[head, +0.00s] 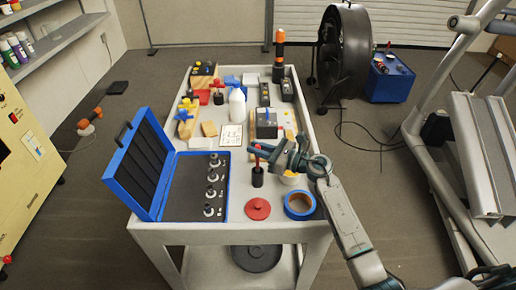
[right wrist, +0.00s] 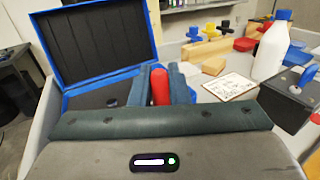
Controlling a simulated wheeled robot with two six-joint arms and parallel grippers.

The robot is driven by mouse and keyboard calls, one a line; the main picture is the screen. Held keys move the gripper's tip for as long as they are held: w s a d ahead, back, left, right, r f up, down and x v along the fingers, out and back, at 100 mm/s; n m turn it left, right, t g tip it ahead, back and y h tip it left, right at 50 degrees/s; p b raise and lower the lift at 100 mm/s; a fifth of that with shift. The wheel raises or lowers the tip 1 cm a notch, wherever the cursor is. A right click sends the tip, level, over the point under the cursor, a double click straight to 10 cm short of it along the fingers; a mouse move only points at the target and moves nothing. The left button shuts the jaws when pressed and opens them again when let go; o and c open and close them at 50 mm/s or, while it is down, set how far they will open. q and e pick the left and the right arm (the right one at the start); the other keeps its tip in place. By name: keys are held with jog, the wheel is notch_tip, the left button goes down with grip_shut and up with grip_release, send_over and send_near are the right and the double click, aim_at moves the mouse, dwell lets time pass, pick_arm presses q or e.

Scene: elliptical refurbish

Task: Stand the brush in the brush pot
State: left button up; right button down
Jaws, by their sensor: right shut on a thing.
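The brush shows as a red handle (head: 257,162) held in my right gripper (head: 262,152), whose fingers are shut on it. In the right wrist view the red handle (right wrist: 160,86) stands between the two blue-grey fingers (right wrist: 160,80). Directly below the handle in the head view is a small dark cylinder (head: 258,179), which looks like the brush pot. The handle looks about upright and its lower end meets or overlaps the cylinder's top; I cannot tell whether it is inside. My left gripper is not in view.
An open blue case (head: 225,216) with several metal pieces lies left of the gripper. A red lid (head: 257,208) and a blue tape roll (head: 299,205) lie in front. A white cup (head: 290,179) stands close right, partly under my arm. A white bottle (head: 237,105) stands behind.

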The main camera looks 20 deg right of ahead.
jog(key=shift+f, duration=0.2)
jog(key=c, duration=1.3)
grip_release()
jog(key=b+v, duration=0.4)
jog(key=v, duration=0.6)
jog(key=shift+s+d, duration=0.3)
